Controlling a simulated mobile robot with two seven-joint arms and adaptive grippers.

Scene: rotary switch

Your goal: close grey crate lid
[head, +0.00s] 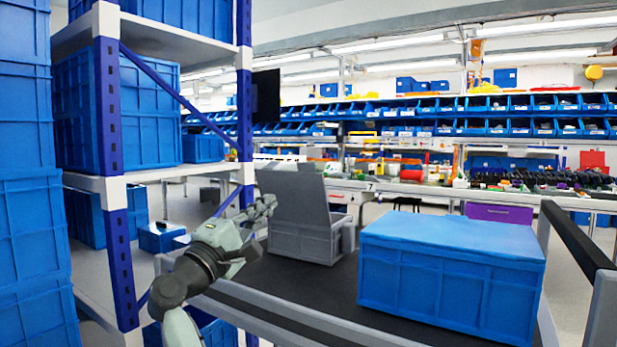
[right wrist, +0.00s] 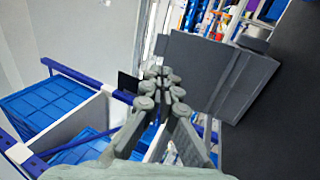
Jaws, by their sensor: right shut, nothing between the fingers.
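The grey crate (head: 297,243) stands on the dark conveyor surface in the head view. Its grey lid (head: 299,198) is raised, standing up with a slight tilt above the crate body. My right gripper (head: 263,208) is just left of the lid, fingers shut and empty. In the right wrist view the shut fingers (right wrist: 160,76) show in the middle, with the grey lid (right wrist: 192,68) to their right; I cannot tell whether they touch it. My left gripper is not in view.
A large closed blue crate (head: 450,275) stands on the conveyor (head: 330,290) to the right of the grey crate. A shelf rack with a blue upright (head: 115,258) and blue crates stands close to my right arm's left. Dark conveyor surface is free before the grey crate.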

